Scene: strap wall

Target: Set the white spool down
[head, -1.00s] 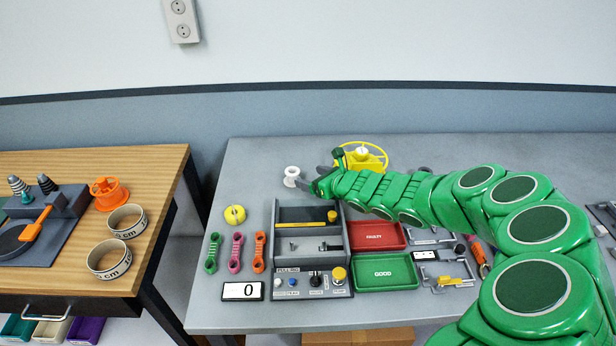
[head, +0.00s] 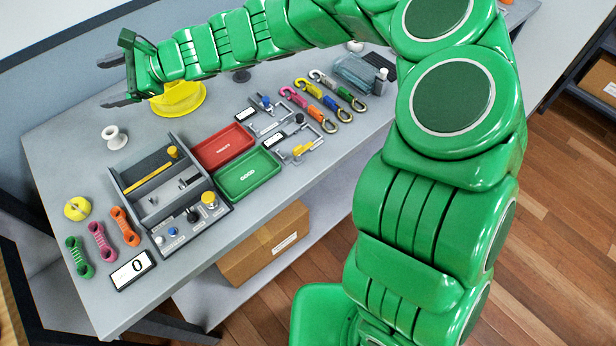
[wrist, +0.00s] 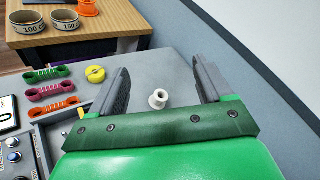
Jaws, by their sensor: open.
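The white spool (head: 114,137) stands upright on the grey table, behind the left end of the grey test box. My gripper (head: 108,80) is open and empty, raised above the table beyond the spool. In the wrist view the white spool (wrist: 158,99) shows between the two spread fingers of my gripper (wrist: 161,85), on the table below them and apart from both.
The grey test box (head: 165,190), a red tray (head: 223,147) and a green tray (head: 248,174) stand in front. A yellow spool (head: 77,208) and several coloured straps lie at the left. A yellow wheel-like thing (head: 180,97) is partly hidden behind my arm.

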